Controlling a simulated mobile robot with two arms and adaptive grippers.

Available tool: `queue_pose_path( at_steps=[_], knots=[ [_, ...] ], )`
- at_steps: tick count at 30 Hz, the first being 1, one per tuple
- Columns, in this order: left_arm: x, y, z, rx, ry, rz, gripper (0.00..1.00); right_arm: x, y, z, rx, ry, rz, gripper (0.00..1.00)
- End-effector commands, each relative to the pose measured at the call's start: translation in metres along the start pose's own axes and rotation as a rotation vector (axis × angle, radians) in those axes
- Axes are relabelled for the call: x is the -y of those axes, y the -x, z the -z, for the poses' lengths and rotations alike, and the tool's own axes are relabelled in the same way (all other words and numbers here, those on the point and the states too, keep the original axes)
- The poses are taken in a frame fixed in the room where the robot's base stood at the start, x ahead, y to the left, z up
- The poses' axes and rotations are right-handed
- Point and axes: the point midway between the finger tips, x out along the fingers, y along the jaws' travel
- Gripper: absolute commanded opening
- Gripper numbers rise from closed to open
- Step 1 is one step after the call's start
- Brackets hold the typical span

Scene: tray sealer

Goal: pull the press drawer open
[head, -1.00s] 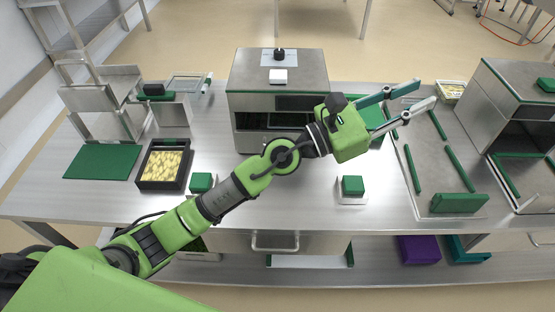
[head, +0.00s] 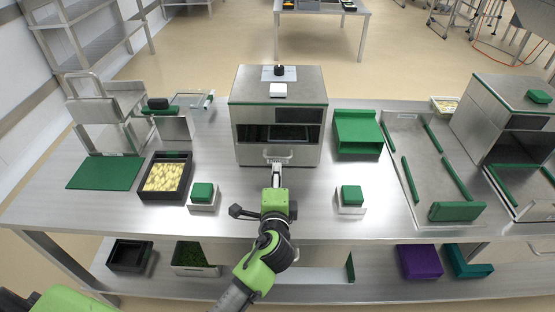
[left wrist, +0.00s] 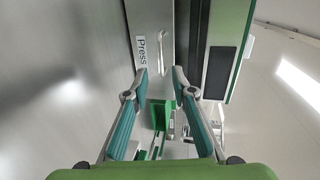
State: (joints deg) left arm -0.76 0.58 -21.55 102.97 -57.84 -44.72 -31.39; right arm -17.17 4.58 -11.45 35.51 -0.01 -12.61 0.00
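The press (head: 278,88) is a steel box with a green trim line and a dark window, at the middle of the bench. Its drawer front (head: 250,156) is low on the near face, with a bar handle (head: 279,151). The drawer looks shut. In the left wrist view the handle (left wrist: 161,50) stands beside a "Press" label (left wrist: 141,55). My left gripper (head: 277,168) points at the drawer from the near side. In the left wrist view its fingers (left wrist: 160,76) are apart and empty, with the handle just beyond the tips. My right gripper is not in view.
A black tray of yellow pieces (head: 149,178) is at left, a green stand (head: 358,131) right of the press. Bare bench lies before the press.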

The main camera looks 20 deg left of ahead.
Motion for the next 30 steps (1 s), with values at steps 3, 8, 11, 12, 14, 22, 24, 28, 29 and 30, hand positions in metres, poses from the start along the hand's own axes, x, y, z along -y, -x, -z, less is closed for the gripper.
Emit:
queue_pose_path(
  at_steps=[3,8,11,12,14,22,24,28,29,30],
  knots=[
    [0.003,-0.028,0.0,0.001,-0.003,0.003,0.24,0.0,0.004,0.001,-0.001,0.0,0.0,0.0],
    [0.002,-0.058,0.0,0.0,-0.003,0.002,0.24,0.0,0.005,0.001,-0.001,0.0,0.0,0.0],
    [0.001,-0.071,0.001,-0.001,-0.003,0.003,0.24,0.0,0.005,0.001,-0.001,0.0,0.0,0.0],
    [0.002,-0.075,0.001,-0.001,-0.003,0.003,0.24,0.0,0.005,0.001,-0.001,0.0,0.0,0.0],
    [0.001,-0.08,0.001,-0.001,-0.003,0.002,0.24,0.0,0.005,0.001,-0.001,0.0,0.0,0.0],
    [0.001,-0.086,0.0,-0.002,-0.003,0.002,0.24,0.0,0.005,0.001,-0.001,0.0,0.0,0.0],
    [0.001,-0.086,0.0,-0.002,-0.003,0.002,0.24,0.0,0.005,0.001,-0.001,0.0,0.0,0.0],
    [0.001,-0.086,0.001,-0.002,-0.003,0.003,0.06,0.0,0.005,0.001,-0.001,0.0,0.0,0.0],
    [0.001,-0.086,0.001,-0.002,-0.003,0.003,0.0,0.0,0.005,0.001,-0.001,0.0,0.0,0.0],
    [0.001,-0.086,0.001,-0.002,-0.003,0.003,0.0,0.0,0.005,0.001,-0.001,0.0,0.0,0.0]
  ],
)
